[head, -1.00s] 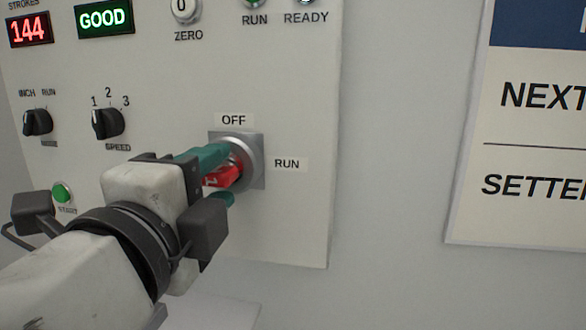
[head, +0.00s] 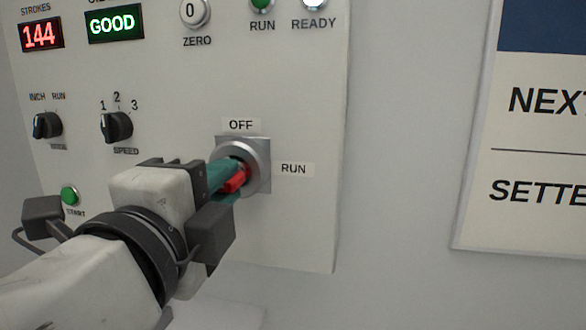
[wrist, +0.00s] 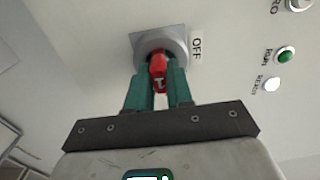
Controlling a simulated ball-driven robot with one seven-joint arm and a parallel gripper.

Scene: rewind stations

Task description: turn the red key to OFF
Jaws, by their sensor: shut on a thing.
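The red key (head: 235,180) sits in a round metal switch (head: 256,157) on a square plate on the panel, between the OFF label above and the RUN label at right. My gripper (head: 226,178) has its teal fingers shut on the key, partly hiding it in the head view. In the wrist view the red key (wrist: 158,72) stands between the two teal fingers (wrist: 158,88), and the OFF label (wrist: 196,47) lies right of the switch. The key's exact angle is hard to read behind the fingers.
The panel also carries a speed knob (head: 116,127), an inch/run knob (head: 46,126), a green start button (head: 70,196) and a zero button (head: 194,12). The displays read 144 and GOOD. A wall sign (head: 535,130) hangs at right, with bare wall between it and the panel.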

